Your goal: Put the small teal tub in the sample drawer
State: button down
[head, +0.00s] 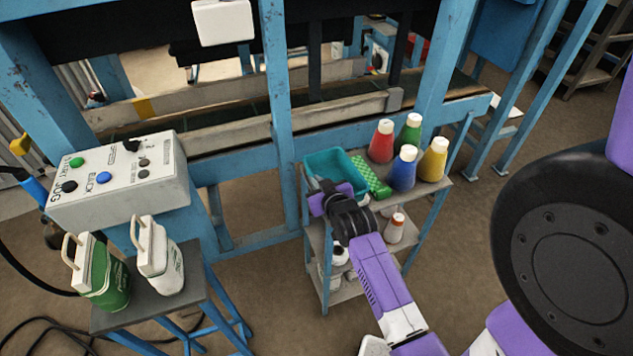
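A teal tub (345,161), open at the top, sits on the top shelf of a small blue-legged cart. My gripper (316,186) is at the tub's near left side, reaching over its near edge. My wrist hides part of the tub's near side. The fingers are small and partly covered here, so I cannot tell whether they are open or touching the tub. I cannot make out a sample drawer in this view.
Red (381,142), green (409,134), blue (403,170) and yellow (433,160) bottles stand right of the tub, near a green perforated piece (371,178). Blue posts stand behind the cart.

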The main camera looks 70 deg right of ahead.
jog(key=shift+f, duration=0.15)
jog(key=c, duration=1.6)
grip_release()
jog(key=shift+c, duration=0.2)
